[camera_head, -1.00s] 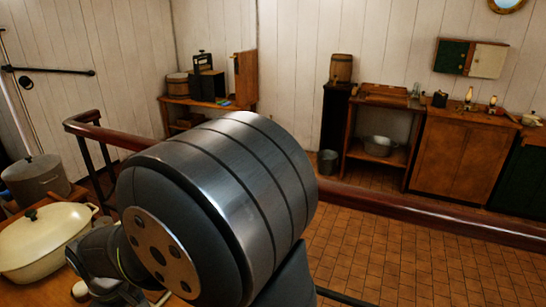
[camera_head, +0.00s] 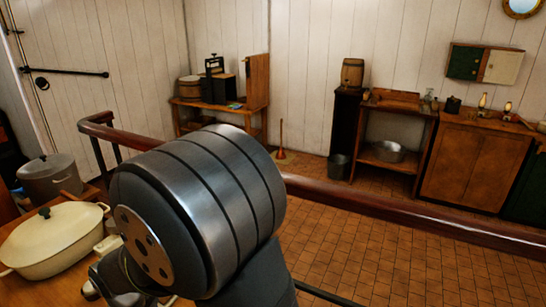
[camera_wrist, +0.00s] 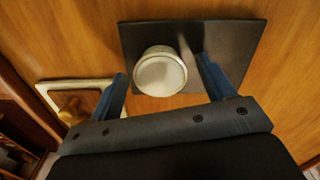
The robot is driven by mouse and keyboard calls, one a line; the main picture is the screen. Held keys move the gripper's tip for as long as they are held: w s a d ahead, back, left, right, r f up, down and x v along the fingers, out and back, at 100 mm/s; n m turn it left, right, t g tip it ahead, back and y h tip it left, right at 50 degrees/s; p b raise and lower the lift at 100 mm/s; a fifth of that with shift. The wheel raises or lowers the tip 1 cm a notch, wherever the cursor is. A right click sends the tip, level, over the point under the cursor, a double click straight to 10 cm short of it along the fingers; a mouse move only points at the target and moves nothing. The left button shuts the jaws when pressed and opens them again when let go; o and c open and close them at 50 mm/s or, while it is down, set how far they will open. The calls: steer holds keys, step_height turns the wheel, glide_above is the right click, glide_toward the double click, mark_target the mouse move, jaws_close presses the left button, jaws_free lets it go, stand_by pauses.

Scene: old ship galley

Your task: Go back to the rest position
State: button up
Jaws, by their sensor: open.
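My gripper (camera_wrist: 161,66) is open in the wrist view, its two blue fingers spread apart. A white round cup-like vessel (camera_wrist: 160,74) shows in the gap between the fingertips in the picture, on a dark flat mat (camera_wrist: 240,38) on the wooden surface (camera_wrist: 80,35). I cannot tell how far below the fingers it is; nothing appears gripped. In the head view my large grey arm joint fills the lower middle and hides most of the gripper.
A cream lidded pot (camera_head: 58,240) and a grey pot (camera_head: 48,180) stand at left. A pale-rimmed tray (camera_wrist: 48,92) with a brownish object (camera_wrist: 74,104) lies left of my gripper. A dark red rail (camera_head: 390,208) crosses behind my arm. The tiled floor beyond is open.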

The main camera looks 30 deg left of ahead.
step_height(320, 180, up, 4)
steer(key=shift+a+r, duration=0.1)
steer(key=shift+r, duration=0.15)
steer(key=w+d+r, duration=0.7)
steer(key=w, duration=0.3)
steer(key=w+a, duration=1.1)
steer(key=a, duration=0.2)
steer(key=s+a+f, duration=0.4)
steer(key=a, duration=0.1)
steer(key=s+a+f, duration=0.2)
steer(key=shift+s+a+f, duration=0.1)
steer(key=shift+a+f, duration=0.2)
steer(key=shift+s+a+f, duration=0.2)
steer(key=shift+s+a, duration=0.05)
steer(key=shift+a, duration=0.05)
